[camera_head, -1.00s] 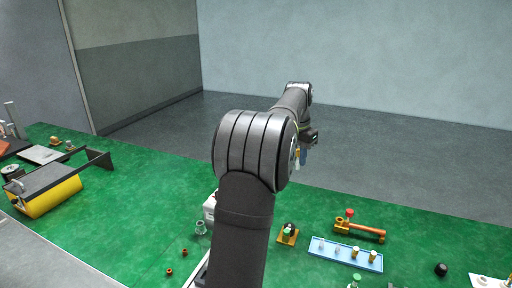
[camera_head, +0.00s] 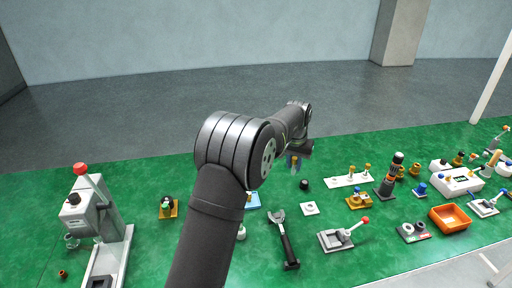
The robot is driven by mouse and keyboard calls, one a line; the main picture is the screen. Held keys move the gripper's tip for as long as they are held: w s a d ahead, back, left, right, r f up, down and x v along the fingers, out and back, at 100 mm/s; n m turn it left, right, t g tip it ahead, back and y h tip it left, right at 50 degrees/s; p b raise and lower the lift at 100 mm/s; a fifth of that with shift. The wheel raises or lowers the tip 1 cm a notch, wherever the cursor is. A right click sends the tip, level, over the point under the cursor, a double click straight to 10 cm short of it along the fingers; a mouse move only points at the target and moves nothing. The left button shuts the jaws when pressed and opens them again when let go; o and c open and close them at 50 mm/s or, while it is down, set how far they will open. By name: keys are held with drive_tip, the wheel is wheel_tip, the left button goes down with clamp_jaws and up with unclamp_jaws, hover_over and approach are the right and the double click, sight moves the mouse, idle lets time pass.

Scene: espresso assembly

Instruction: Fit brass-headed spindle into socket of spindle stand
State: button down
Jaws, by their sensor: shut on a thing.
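My gripper (camera_head: 296,160) is at the far end of my arm, in the air above the far part of the green table. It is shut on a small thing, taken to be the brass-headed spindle. The fingers and the held thing are too small to tell apart clearly. A white plate (camera_head: 340,183) with small upright brass-topped pieces lies to the right of the gripper. A blue tray (camera_head: 254,207) is mostly hidden behind my arm. I cannot tell which piece is the spindle stand, and its socket is not discernible.
A grey lever machine (camera_head: 85,215) stands at the left, with a yellow block (camera_head: 168,212) beside it. A black-handled tool (camera_head: 287,245) and a red-knobbed lever fixture (camera_head: 336,240) lie in front. An orange bin (camera_head: 450,218) and several small fixtures crowd the right.

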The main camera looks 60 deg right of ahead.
hover_over(310, 207)
wheel_tip(310, 207, down, 6)
drive_tip(key=f, duration=0.1)
drive_tip(key=shift+a+f, duration=0.2)
drive_tip(key=shift+f, duration=2.3)
drive_tip(key=c, duration=2)
unclamp_jaws()
clamp_jaws()
drive_tip(key=shift+a+f, duration=0.1)
drive_tip(key=shift+f, duration=1.25)
drive_tip(key=o, duration=0.8)
unclamp_jaws()
